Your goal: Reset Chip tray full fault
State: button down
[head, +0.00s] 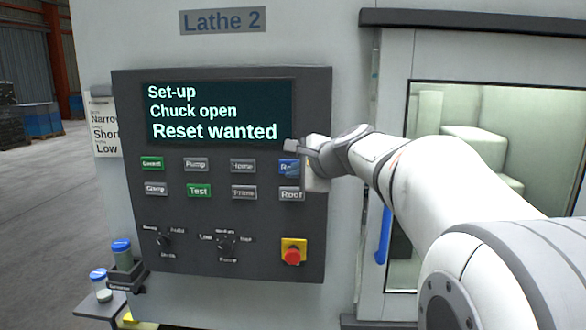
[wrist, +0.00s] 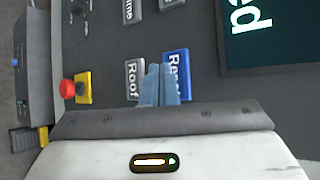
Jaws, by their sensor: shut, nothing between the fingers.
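The lathe's control panel (head: 225,259) has a dark display (head: 265,103) reading "Set-up", "Chuck open", "Reset wanted". The blue Reset button (head: 287,167) is at the right end of the upper button row, partly hidden by my gripper (head: 291,146). In the wrist view the Reset button (wrist: 178,64) lies just beyond my gripper's fingertips (wrist: 159,68), which cover part of it. The fingers are together and empty, over the side of Reset towards the grey Roof button (wrist: 133,80). I cannot tell whether they touch the panel.
The Roof button (head: 292,194) sits directly below Reset. Green buttons, one reading Test (head: 198,190), and several grey ones share the rows. A red emergency stop (head: 292,256) on yellow is at the lower right. A windowed door (head: 393,140) stands right, behind my arm.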

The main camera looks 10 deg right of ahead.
jog(key=shift+w, duration=0.1)
dwell(0.4)
jog(key=shift+w+d, duration=0.15)
jog(key=shift+w, duration=0.25)
jog(key=shift+w+d, duration=0.1)
jog(key=shift+w, duration=0.2)
dwell(0.6)
jog(key=shift+s, duration=0.1)
jog(key=shift+s+a, duration=0.25)
jog(key=shift+s, duration=0.4)
jog(key=s, duration=0.1)
jog(key=s+a+b, duration=0.1)
jog(key=s, duration=0.2)
jog(key=shift+s+a, duration=0.3)
jog(key=shift+s, duration=0.1)
dwell(0.6)
